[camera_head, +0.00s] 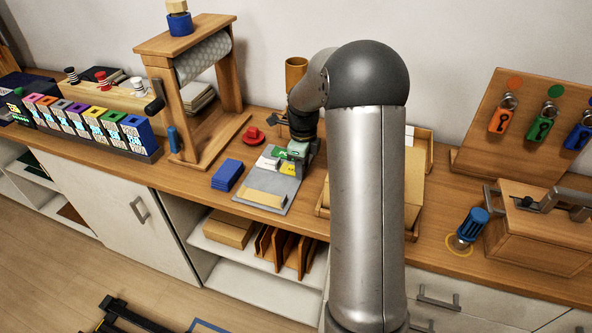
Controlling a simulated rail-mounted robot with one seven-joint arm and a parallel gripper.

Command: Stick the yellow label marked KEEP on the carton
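A grey sheet (273,204) lies on the wooden counter with small labels at its far end. Among them are a white label (266,162), a green label (285,152) and a yellow label (288,168); the lettering is too small to read. My gripper (294,160) is low over these labels and partly covers them. I cannot tell whether its fingers are open or shut, or whether it touches a label. A tan cardboard-like carton (415,188) stands to the right, mostly hidden behind my arm.
A blue stack (228,175) and a red knob-like object (254,136) lie left of the sheet. A wooden stand with a paper roll (203,58) rises behind. A brown cup (296,74) stands at the back. A wooden toolbox (543,235) and blue-capped jar (471,226) are right.

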